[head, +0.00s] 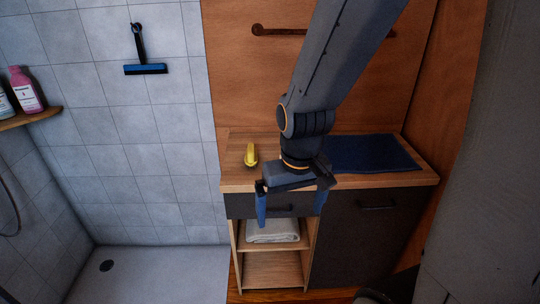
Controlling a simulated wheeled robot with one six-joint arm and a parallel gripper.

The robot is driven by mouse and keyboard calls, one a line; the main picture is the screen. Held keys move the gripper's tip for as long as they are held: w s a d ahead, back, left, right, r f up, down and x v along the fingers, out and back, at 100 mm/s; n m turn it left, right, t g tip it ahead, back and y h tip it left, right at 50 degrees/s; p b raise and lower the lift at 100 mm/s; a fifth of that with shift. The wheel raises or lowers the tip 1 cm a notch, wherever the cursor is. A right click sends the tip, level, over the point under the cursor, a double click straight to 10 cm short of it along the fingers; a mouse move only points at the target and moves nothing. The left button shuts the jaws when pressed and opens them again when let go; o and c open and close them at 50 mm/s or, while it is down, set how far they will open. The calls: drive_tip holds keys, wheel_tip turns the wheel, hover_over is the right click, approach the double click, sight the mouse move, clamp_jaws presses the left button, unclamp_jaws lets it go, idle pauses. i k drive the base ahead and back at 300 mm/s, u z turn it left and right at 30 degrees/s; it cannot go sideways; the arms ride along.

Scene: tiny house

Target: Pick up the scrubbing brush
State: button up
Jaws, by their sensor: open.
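A small yellow object (251,155), which looks like the scrubbing brush, sits on the left part of the wooden countertop (232,178). It is too small to make out bristles. My gripper (290,217) is open and empty, with its two blue fingers pointing down and spread apart. In the head view it appears in front of the cabinet, to the right of and lower than the yellow object, and is not touching it.
A dark blue cloth (372,153) lies on the counter's right side. Folded towels (272,231) sit on the open shelf below. A squeegee (146,69) hangs on the tiled wall. Bottles (27,93) stand on a shelf at left. A bar (277,31) is on the wooden wall.

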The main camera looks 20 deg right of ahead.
sight(251, 160)
drive_tip(key=z, duration=0.05)
drive_tip(key=k, duration=0.4)
drive_tip(key=u, duration=0.8)
drive_tip(key=i, duration=0.75)
drive_tip(key=z, duration=0.5)
drive_tip(key=i, duration=0.8)
drive_tip(key=z, duration=0.75)
